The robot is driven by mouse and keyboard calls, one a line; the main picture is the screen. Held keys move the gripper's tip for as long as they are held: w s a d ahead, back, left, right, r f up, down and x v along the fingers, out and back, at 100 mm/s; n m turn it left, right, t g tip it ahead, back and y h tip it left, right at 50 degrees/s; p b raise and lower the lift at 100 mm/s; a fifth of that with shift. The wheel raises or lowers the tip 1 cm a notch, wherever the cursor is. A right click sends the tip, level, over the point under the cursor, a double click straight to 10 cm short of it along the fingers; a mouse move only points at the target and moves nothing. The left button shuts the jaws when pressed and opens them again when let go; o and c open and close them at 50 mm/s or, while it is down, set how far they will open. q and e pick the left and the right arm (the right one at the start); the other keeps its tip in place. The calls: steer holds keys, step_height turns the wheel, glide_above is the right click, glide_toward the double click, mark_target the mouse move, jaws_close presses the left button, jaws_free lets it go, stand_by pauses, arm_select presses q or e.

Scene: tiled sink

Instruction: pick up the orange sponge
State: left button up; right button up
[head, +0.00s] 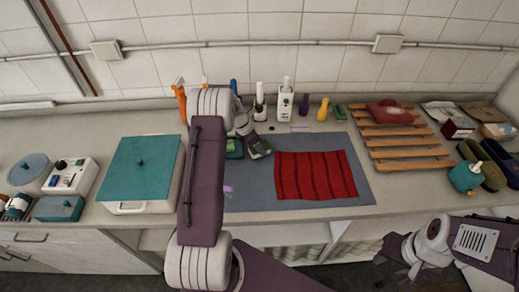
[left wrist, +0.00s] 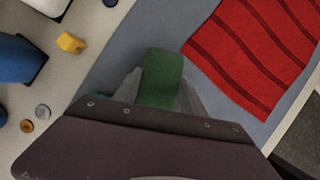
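I cannot make out an orange sponge in either view. My left gripper (head: 258,147) is over the grey mat, left of the red striped cloth (head: 316,175). In the left wrist view, its grey fingers (left wrist: 160,92) press close on both sides of a green block (left wrist: 163,72), which sticks out past the fingertips. The green block also shows at the gripper's end in the head view (head: 262,151). My right gripper (head: 402,264) is low at the right, in front of the counter; its finger opening is unclear.
Another green item (head: 234,149) lies left of my left gripper, partly hidden by my arm. A teal-lidded box (head: 140,168) stands at left. Bottles, including a yellow one (head: 323,109), line the back. A wooden rack (head: 408,150) stands right of the mat (head: 250,198).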

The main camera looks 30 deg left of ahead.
mark_target(265, 145)
arm_select(q)
steer(key=shift+c, duration=0.6)
steer(key=shift+r, duration=0.35)
steer(key=r, duration=0.4)
steer(key=shift+w+d+b, duration=0.1)
steer(key=shift+d+b, duration=0.2)
steer(key=shift+d, duration=0.05)
steer(key=d+r, duration=0.6)
steer(key=d, duration=0.5)
steer(key=shift+r+b, duration=0.2)
steer(key=shift+b, duration=0.15)
